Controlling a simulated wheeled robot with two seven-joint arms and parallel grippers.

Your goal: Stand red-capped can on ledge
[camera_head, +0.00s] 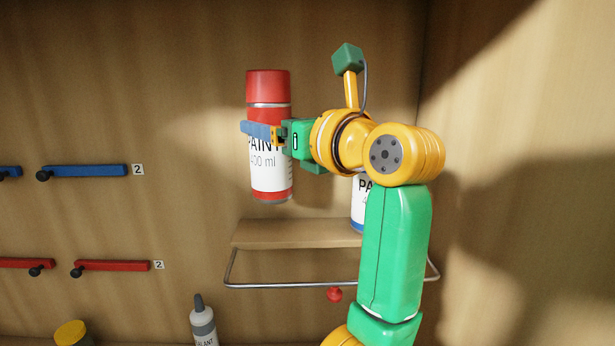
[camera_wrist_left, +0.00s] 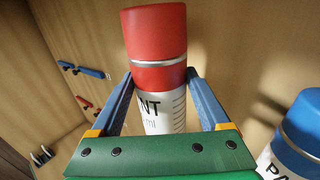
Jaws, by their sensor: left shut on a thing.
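The red-capped paint can (camera_head: 271,178) is white with a red cap and is held upright. In the head view its base shows above the left part of the wooden ledge (camera_head: 290,233), with a gap between them. My left gripper (camera_head: 262,133) is shut on the can around its upper body. In the left wrist view the red-capped can (camera_wrist_left: 158,70) stands between the two blue fingers of my left gripper (camera_wrist_left: 165,100). My right gripper is in neither view.
A blue-capped paint can (camera_wrist_left: 300,130) is to the right, partly hidden behind my arm in the head view (camera_head: 358,205). A wire rail (camera_head: 290,286) runs around the ledge's front. A grey bottle (camera_head: 203,322) and yellow-topped container (camera_head: 72,334) are below. Blue (camera_head: 85,170) and red bars (camera_head: 112,266) are on the back panel.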

